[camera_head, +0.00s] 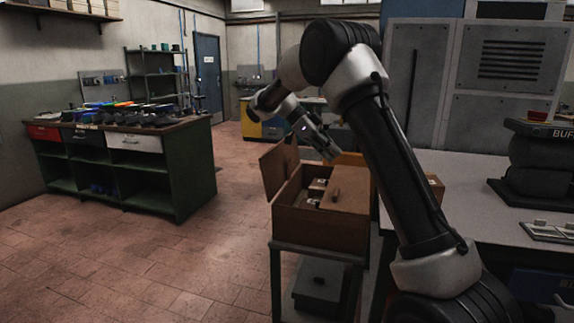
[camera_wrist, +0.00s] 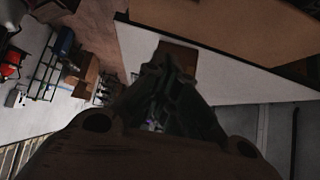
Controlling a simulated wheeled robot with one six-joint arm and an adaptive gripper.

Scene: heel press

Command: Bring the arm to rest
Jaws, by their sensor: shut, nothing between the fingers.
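My arm rises from the lower right and bends over at the top in the head view. My gripper (camera_head: 328,152) hangs at the arm's end, pointing down and to the right, just above or behind the wooden box. In the wrist view my gripper (camera_wrist: 168,72) is dark, with its fingers together and nothing visible held between them. The wooden box (camera_head: 310,230) stands on a small stand, with one lid flap raised at its left and a panel with a knob at its right. I cannot tell the gap between gripper and box.
A grey worktable (camera_head: 480,190) with a dark press (camera_head: 540,165) is at the right. Tall grey cabinets (camera_head: 470,85) stand behind it. A green workbench (camera_head: 130,175) with dark items is at the left. The tiled floor (camera_head: 170,265) between bench and stand is clear.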

